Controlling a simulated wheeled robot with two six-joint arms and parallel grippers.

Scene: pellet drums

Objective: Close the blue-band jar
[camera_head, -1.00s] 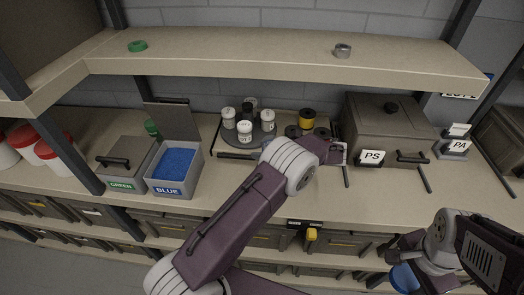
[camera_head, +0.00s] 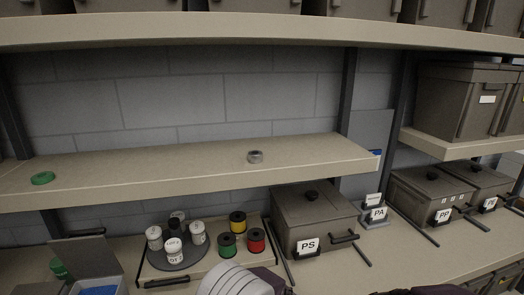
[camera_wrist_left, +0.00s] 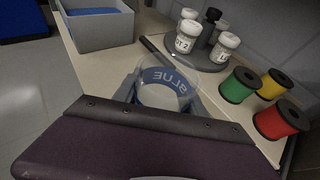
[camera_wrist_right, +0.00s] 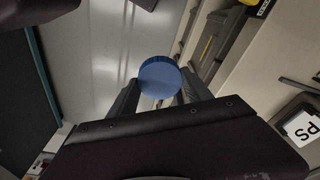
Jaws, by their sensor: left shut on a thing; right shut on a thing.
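A round blue lid (camera_wrist_right: 160,78) is in the right wrist view. My right gripper (camera_wrist_right: 158,98) is shut on it, over a lower grey area. The lid and jar are apart.
A turntable (camera_head: 178,257) with several small jars stands beside green (camera_head: 227,245), yellow (camera_head: 238,223) and red (camera_head: 256,240) spools. The PS box (camera_head: 312,220) is to their right. The shelf (camera_head: 190,172) above holds a green ring (camera_head: 43,178) and a grey ring (camera_head: 255,157).

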